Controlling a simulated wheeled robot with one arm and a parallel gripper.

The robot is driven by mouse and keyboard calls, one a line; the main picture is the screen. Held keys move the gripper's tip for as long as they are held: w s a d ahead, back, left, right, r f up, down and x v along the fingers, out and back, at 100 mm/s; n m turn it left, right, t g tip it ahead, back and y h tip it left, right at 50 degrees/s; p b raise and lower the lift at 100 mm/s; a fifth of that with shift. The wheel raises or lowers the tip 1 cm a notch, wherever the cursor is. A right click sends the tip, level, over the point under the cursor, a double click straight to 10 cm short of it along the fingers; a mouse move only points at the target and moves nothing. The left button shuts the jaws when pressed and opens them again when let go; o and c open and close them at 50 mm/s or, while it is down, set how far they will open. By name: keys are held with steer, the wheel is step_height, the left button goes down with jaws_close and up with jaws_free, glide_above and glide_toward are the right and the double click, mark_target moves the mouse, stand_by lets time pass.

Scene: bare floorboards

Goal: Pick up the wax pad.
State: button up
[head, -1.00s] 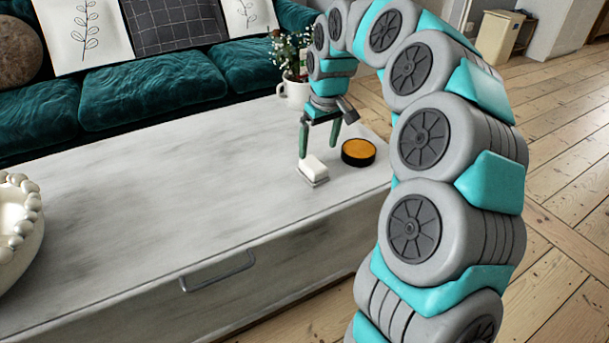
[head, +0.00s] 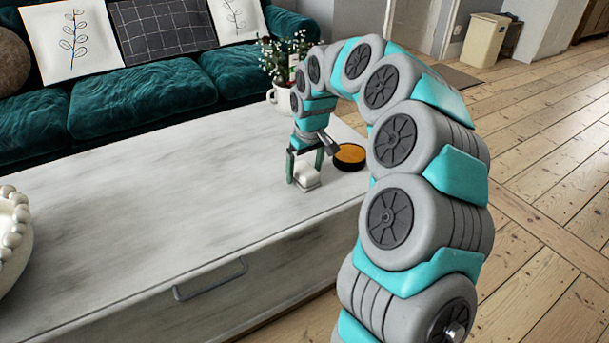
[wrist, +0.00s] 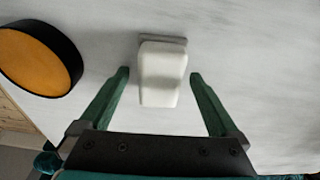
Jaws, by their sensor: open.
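A small white block with a thin grey base, which I take to be the wax pad (head: 308,179), sits on the pale tabletop near its right end. In the wrist view the white pad (wrist: 162,78) lies between the two green fingers, with its grey base edge at the far side. My gripper (head: 305,171) is open and low over the table, its fingers on either side of the pad. In the wrist view my gripper (wrist: 160,75) shows a gap between each finger and the pad.
A round black tin with an orange top (head: 349,155) stands close to the right of the pad; it also shows in the wrist view (wrist: 36,62). A white cup with a plant (head: 283,92) stands behind. A beaded white bowl (head: 12,235) is far left. The table's middle is clear.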

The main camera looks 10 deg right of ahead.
mark_target(304, 168)
steer(key=c, duration=1.5)
steer(key=shift+r, duration=0.15)
steer(key=shift+r, duration=1.6)
steer(key=shift+s+r, duration=0.1)
steer(key=shift+s, duration=0.1)
steer(key=s+r, duration=0.1)
steer(key=s, duration=1.4)
steer(key=shift+s+d+r+b, duration=0.2)
steer(key=shift+s+d+b, duration=0.1)
steer(key=shift+b, duration=0.15)
